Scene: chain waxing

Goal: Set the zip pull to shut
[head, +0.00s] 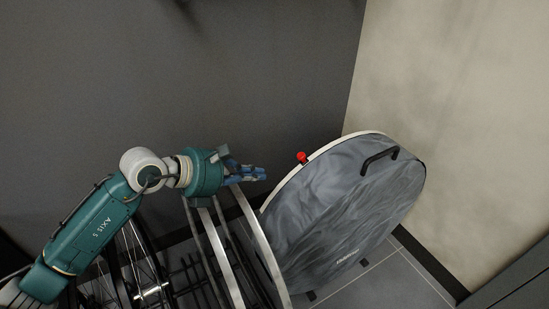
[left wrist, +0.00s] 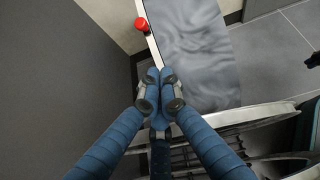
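The zip pull is a small red knob (head: 302,157) on the pale upper edge of a grey wheel bag (head: 345,205). In the left wrist view the red pull (left wrist: 141,24) is near the top, beyond my fingertips. My left gripper (head: 262,174) has blue fingers and is to the left of the pull, apart from it. In the left wrist view its fingertips (left wrist: 160,80) meet close together beside the bag's pale edge, with nothing seen between them. I cannot tell whether they touch that edge.
Bicycle wheels and a dark rack (head: 185,275) stand below my left arm, left of the bag. A black handle (head: 380,158) is on the bag's face. A dark wall (head: 270,70) and a pale wall (head: 460,120) are behind. Tiled floor (head: 385,280) shows at lower right.

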